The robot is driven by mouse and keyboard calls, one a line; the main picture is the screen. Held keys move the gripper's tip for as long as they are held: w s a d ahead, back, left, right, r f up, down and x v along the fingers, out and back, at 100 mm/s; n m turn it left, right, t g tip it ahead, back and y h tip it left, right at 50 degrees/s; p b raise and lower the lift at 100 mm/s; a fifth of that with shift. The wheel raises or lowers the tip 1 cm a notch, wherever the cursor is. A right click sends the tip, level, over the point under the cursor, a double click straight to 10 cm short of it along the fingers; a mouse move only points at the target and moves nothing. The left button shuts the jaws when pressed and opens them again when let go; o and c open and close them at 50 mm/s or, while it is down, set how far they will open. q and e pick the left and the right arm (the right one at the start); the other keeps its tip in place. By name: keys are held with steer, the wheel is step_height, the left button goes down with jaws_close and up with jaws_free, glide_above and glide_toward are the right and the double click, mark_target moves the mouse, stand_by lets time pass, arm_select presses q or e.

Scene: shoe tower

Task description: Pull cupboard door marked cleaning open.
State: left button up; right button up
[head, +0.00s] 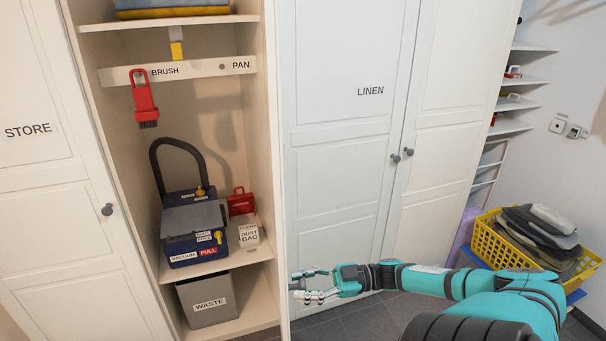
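No label reading "cleaning" shows. A cupboard (265,200) in the middle stands open, with cleaning gear inside. A white upright edge (279,200) runs down its right side; I cannot tell whether this is its door seen edge-on. My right gripper (300,285) is in front of the lower part of the white panels, just right of that edge. Its fingers point left and are apart, with nothing seen between them. I cannot tell whether it touches the edge. My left gripper is not in view.
The cupboard holds a red brush (145,98), a vacuum (193,226), a dust bag box (249,235) and a waste bin (207,302). The STORE door (50,180) and LINEN door (340,150) are shut. A yellow basket (500,252) stands at the right.

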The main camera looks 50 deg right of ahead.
steer(key=shift+o, duration=0.7)
steer(key=v, duration=1.2)
steer(key=shift+s, duration=0.1)
